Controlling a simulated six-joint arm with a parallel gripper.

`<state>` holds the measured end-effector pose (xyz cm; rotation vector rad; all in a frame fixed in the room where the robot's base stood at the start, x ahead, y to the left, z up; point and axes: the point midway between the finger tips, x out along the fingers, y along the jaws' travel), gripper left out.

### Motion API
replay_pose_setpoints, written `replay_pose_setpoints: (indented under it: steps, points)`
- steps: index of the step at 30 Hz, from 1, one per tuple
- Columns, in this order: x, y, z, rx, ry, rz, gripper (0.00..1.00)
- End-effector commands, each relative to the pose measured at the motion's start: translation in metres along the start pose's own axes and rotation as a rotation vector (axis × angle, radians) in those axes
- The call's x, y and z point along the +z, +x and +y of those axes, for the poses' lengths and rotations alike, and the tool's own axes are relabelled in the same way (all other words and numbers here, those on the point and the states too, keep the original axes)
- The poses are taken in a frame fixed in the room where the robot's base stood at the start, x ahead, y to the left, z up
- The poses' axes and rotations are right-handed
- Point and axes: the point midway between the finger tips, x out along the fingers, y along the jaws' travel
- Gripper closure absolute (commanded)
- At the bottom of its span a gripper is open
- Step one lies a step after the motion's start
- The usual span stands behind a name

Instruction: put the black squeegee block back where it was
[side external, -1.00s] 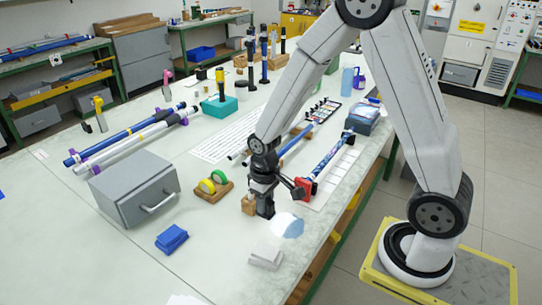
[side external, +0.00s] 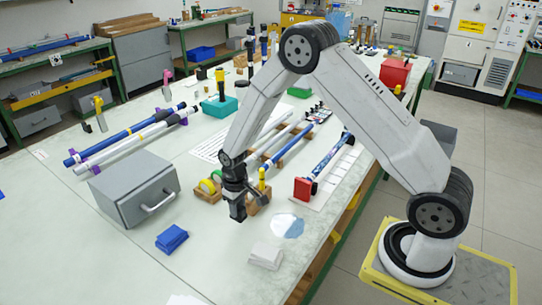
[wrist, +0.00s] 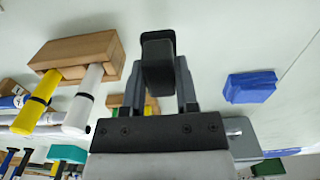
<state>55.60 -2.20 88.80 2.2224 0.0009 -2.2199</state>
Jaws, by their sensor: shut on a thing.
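The black squeegee block (side external: 238,211) hangs at the end of my gripper (side external: 236,199) in the side view. In the wrist view the block (wrist: 157,62) sits between the two fingers of my gripper (wrist: 163,90), which are shut on it. It appears held above the pale bench, left of the whitish-blue wet patch (side external: 288,226) and in front of the wooden rod rest. I cannot tell exactly how high it is. No marked resting spot for it can be made out in these views.
A wooden rod rest (wrist: 75,58) is close by, with yellow and white rod ends. Folded blue cloths (side external: 172,238) and a pale cloth (side external: 266,256) lie in front. Bare bench lies between them.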

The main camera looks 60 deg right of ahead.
Motion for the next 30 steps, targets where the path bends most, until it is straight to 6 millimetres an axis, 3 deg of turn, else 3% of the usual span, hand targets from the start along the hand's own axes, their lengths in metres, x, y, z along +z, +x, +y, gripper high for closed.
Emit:
replay_pose_setpoints:
  steps: [11,21,30]
  points:
    - [-0.004,0.006,0.0,0.0,0.0,-0.001,1.0]
    - [-0.008,0.035,0.0,0.0,0.0,-0.001,1.0]
    - [-0.008,0.039,0.0,0.0,0.0,0.001,1.0]
